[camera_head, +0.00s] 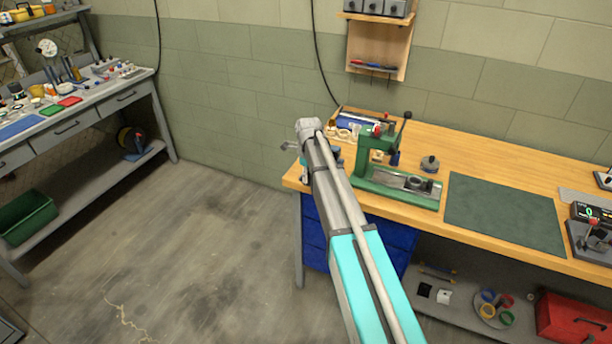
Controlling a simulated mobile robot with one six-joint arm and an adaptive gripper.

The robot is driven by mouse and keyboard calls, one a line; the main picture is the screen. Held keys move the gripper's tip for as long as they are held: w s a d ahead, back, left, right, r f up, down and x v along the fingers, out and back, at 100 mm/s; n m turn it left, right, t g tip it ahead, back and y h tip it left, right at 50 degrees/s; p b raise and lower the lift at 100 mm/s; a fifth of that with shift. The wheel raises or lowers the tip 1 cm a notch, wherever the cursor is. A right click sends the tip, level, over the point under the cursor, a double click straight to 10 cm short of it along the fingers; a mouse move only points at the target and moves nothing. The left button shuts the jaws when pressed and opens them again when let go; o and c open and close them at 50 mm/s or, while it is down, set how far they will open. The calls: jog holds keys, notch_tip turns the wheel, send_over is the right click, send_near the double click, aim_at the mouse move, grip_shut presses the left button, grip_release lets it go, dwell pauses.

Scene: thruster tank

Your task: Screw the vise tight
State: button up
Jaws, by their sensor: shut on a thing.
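My arm reaches from the bottom right up to the left end of the wooden workbench (470,161). Its grey far joint hangs over the bench's left corner. My gripper is not clearly in view; the arm hides that area. Small dark blue parts (336,152) show just right of the arm at the bench corner and may belong to the vise. A short grey bar (287,146) sticks out left of the arm; I cannot tell whether it is the vise handle. The vise's jaws and screw are hidden, so its opening cannot be seen.
A green press (376,150) with an upright lever stands just right of the arm. A dark green mat (505,214) lies further right. A tray of small parts (350,122) is behind. The floor (190,240) left of the bench is clear.

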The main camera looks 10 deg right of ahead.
jog(key=shift+s+y, duration=0.3)
jog(key=shift+s, duration=0.05)
